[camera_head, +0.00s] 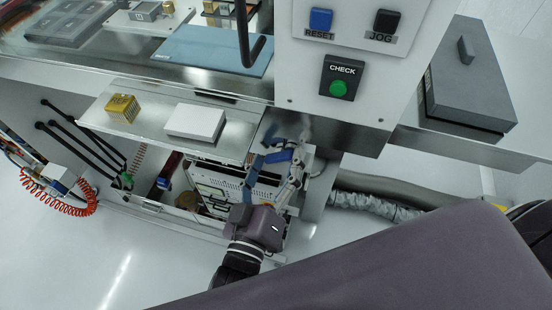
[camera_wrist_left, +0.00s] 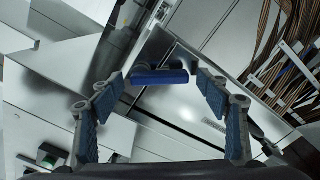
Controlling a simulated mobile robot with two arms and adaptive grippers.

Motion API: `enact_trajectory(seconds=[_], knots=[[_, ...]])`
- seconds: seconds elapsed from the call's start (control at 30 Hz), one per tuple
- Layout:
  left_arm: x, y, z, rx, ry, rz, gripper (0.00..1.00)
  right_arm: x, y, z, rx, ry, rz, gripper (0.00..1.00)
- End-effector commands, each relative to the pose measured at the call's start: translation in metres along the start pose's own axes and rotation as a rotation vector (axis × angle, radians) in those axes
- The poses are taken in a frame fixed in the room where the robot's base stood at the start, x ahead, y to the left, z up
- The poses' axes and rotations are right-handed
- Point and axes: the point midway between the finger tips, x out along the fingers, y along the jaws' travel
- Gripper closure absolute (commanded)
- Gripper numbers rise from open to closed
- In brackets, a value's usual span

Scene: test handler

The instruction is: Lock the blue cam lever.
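The blue cam lever (camera_wrist_left: 160,76) shows in the left wrist view as a short blue bar, lying across the picture in front of a grey metal plate. In the head view it appears as a blue patch (camera_head: 279,156) under the edge of the worktop. My left gripper (camera_wrist_left: 160,84) is open, with one blue-padded finger on each side of the lever. Gaps show between the fingertips and the lever's ends. In the head view the left gripper (camera_head: 276,167) reaches up into the open machine. My right gripper is not in view.
A metal shelf (camera_head: 150,133) with a gold block (camera_head: 122,108) and a white block (camera_head: 195,122) lies left of the gripper. The button panel (camera_head: 345,50) overhangs at upper right. A grey hose (camera_head: 375,205) lies right. In the wrist view, brown cables (camera_wrist_left: 275,50) fill the right.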

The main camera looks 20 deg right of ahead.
Motion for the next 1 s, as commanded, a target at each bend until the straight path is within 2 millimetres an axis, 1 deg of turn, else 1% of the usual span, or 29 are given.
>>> enact_trajectory(seconds=[0.03,0.07,0.37,0.67,0.87,1.0], knots=[[0.000,0.000,0.000,0.000,0.000,0.000,0.36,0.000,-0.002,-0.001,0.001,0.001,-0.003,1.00],[0.000,0.000,0.000,0.000,0.000,0.000,0.39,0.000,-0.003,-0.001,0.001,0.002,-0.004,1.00],[0.000,0.000,0.000,0.000,0.001,0.000,0.72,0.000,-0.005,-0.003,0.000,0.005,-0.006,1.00],[0.000,0.001,-0.003,0.042,0.001,0.000,0.72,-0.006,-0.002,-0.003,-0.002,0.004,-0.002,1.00],[0.000,0.003,-0.008,0.153,0.001,-0.001,0.72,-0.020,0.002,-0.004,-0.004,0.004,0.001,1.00],[0.000,0.004,-0.011,0.260,0.002,-0.001,0.72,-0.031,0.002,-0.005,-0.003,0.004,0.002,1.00]])
